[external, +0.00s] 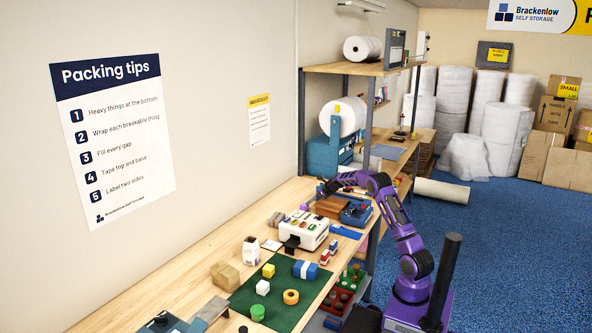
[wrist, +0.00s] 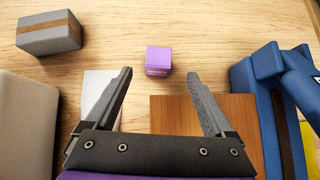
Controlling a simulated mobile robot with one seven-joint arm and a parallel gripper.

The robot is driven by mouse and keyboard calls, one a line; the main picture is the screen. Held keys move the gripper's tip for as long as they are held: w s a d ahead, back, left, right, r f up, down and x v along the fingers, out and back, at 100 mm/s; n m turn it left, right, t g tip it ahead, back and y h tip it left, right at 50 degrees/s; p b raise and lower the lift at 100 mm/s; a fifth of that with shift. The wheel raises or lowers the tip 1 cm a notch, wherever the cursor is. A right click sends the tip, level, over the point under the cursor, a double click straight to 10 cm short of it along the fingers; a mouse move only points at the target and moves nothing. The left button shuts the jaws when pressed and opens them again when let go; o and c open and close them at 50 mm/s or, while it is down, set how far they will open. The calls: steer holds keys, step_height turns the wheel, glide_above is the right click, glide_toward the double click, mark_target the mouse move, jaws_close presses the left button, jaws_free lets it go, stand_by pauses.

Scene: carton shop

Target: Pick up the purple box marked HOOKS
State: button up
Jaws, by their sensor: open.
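The small purple box (wrist: 158,55) sits on the wooden bench top in the wrist view. Pale lettering runs along its lower front, too small for me to read. My gripper (wrist: 160,73) is open and empty. Its two fingers reach toward the box, one to each side of it, and the box shows beyond the fingertips. In the external view my arm bends over the bench, and my gripper's fingers are too small to make out.
A grey box with a brown band (wrist: 48,34) lies left of the purple box. A pale grey body (wrist: 25,125) stands lower left. A brown wooden block (wrist: 240,118) and a blue device (wrist: 262,75) stand at right. Bare bench surrounds the purple box.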

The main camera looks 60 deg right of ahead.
mark_target(304, 204)
steer(key=x, duration=0.8)
steer(key=shift+w+a+b, duration=0.1)
steer(key=shift+w+b, duration=0.1)
steer(key=shift+b, duration=0.15)
jaws_close()
